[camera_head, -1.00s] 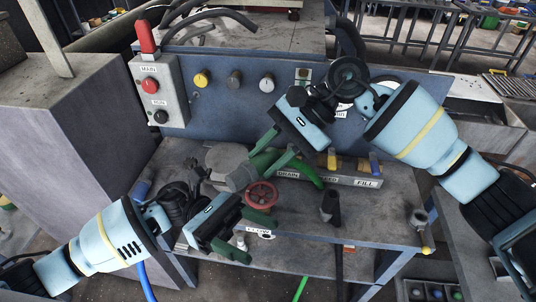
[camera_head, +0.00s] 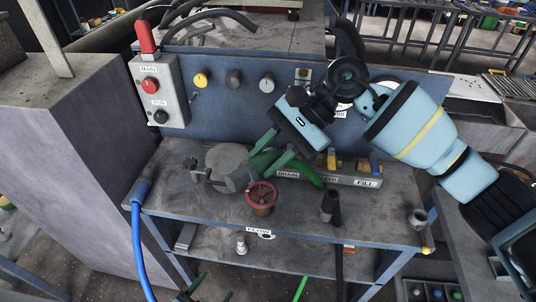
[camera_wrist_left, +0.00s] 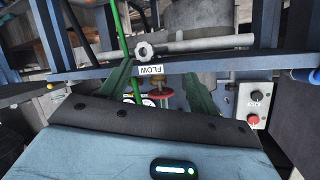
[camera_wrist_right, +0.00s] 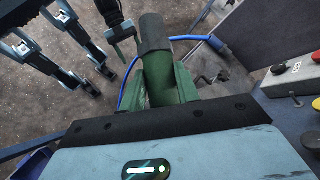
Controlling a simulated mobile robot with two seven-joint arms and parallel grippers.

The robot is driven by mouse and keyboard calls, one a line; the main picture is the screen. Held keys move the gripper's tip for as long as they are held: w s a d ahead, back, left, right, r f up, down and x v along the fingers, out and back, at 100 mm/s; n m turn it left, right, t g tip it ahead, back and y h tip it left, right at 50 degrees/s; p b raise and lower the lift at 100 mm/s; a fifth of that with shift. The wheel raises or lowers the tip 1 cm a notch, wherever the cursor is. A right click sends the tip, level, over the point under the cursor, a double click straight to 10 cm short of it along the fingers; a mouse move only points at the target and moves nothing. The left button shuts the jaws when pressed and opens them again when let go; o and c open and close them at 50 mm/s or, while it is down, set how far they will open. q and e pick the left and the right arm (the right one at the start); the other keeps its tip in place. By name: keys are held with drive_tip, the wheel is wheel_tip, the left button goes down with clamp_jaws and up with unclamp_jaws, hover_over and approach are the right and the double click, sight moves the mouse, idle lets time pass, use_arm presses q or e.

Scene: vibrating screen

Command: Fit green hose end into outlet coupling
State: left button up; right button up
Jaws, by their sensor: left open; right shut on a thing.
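My right gripper (camera_head: 279,148) is shut on the green hose (camera_head: 308,173) above the bench. In the right wrist view the hose (camera_wrist_right: 158,80) runs between the fingers to a dark grey sleeve (camera_wrist_right: 155,33). In the head view the held part meets a grey round fitting (camera_head: 228,160), probably the outlet coupling. I cannot tell whether the hose end is seated inside it or only against it. My left gripper (camera_head: 212,288) is low at the bottom edge, mostly out of frame. Its fingers are open and empty in the left wrist view (camera_wrist_left: 160,90), facing the bench edge.
A red valve wheel (camera_head: 261,195) stands in front of the fitting, above the FLOW label (camera_head: 260,233). Labelled valves (camera_head: 350,178) lie right. A blue hose (camera_head: 138,235) hangs at the bench's left edge. A control box (camera_head: 158,92) stands behind.

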use_arm(q)
drive_tip(key=s+a+f+n+g+y, duration=0.1)
drive_tip(key=s+a+f+n+g, duration=0.1)
drive_tip(key=s, duration=0.3)
drive_tip(key=s+a+f+n+g+y, duration=0.1)
drive_tip(key=s+a+f+n+g, duration=0.1)
drive_tip(key=s+f, duration=0.3)
drive_tip(key=shift+s+a+f+n, duration=0.15)
drive_tip(key=shift+s+a+n, duration=0.3)
drive_tip(key=shift+n, duration=0.45)
drive_tip(key=shift+s+d, duration=0.1)
use_arm(e)
drive_tip(key=s+d+f+m+t, duration=0.1)
drive_tip(key=d+f+m+t, duration=0.1)
drive_tip(key=d, duration=0.6)
drive_tip(key=s+d+f+m+t, duration=0.1)
drive_tip(key=d+f+m+t, duration=0.1)
drive_tip(key=d+m+t, duration=0.2)
drive_tip(key=s+d+f+m+t, duration=0.1)
drive_tip(key=d+f+m+t, duration=0.2)
drive_tip(key=d, duration=0.9)
drive_tip(key=m+t, duration=0.1)
drive_tip(key=m, duration=0.2)
drive_tip(key=shift+d+h, duration=0.35)
drive_tip(key=shift+h, duration=0.05)
drive_tip(key=shift+f, duration=0.1)
